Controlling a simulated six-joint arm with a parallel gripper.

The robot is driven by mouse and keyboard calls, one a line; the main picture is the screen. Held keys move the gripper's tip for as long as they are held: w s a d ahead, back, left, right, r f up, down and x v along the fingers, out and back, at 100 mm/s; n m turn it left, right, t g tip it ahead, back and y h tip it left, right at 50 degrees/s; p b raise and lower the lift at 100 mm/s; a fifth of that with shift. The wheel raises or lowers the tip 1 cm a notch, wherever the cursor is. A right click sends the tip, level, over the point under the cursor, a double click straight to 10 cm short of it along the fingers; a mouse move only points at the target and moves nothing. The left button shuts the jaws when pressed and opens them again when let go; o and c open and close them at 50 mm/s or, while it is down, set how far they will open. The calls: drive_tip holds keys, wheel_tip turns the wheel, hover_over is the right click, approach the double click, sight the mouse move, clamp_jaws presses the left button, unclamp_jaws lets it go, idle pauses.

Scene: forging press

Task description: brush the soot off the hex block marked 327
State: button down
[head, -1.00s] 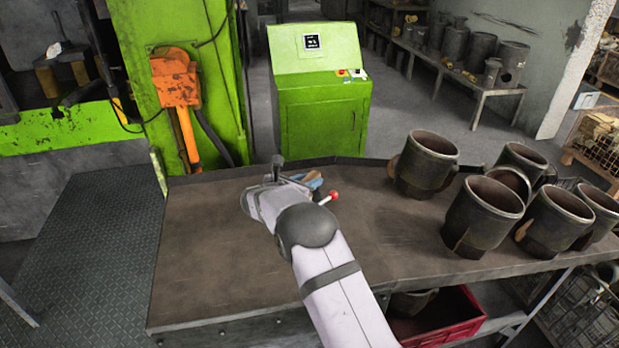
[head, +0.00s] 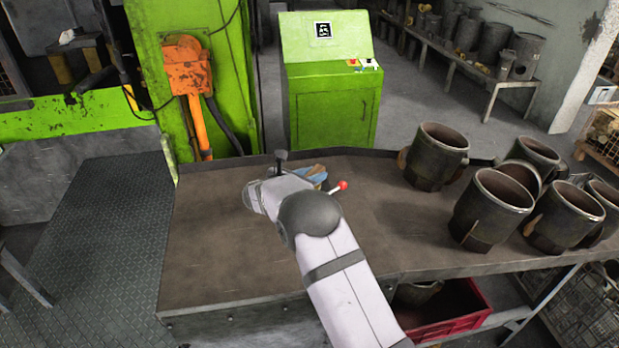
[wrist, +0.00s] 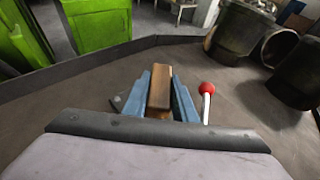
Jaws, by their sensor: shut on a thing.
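In the wrist view, my gripper (wrist: 160,90) has blue fingers shut on a brown, wood-like bar (wrist: 159,86), which looks like a brush handle. Its lower end is hidden between the fingers, so I cannot see bristles. In the head view, my gripper (head: 315,176) is mostly hidden behind my arm, over the back part of the bench. A red-knobbed lever (wrist: 207,90) stands just right of the fingers, and its knob also shows in the head view (head: 342,185). I cannot make out the hex block marked 327 or any soot; my arm hides that spot.
Several dark metal cylinders (head: 492,207) stand on the right of the bench (head: 225,260). The bench's left part is bare. A green control cabinet (head: 333,105) stands behind it, a green press frame with an orange box (head: 187,65) at back left. A red crate (head: 455,315) sits below.

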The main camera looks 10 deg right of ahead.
sight(319, 168)
drive_tip(key=shift+w+d, duration=0.8)
drive_tip(key=shift+d, duration=0.2)
drive_tip(key=shift+s+p, duration=0.1)
drive_tip(key=shift+p, duration=0.2)
drive_tip(key=shift+s+a+f, duration=0.1)
drive_tip(key=shift+s+a, duration=0.15)
drive_tip(key=shift+a, duration=0.05)
drive_tip(key=shift+s+a+b, duration=0.4)
drive_tip(key=shift+s+a, duration=1.15)
drive_tip(key=shift+a, duration=0.25)
drive_tip(key=shift+d, duration=0.15)
drive_tip(key=shift+w+d, duration=1.8)
drive_tip(key=shift+d, duration=0.2)
wheel_tip(319, 168, up, 2)
drive_tip(key=shift+w+r+p, duration=0.15)
drive_tip(key=shift+r+p, duration=0.1)
drive_tip(key=shift+p, duration=0.2)
drive_tip(key=shift+r+p, duration=0.45)
drive_tip(key=shift+r, duration=0.35)
drive_tip(key=shift+r+p, duration=1.4)
drive_tip(key=shift+r, duration=0.7)
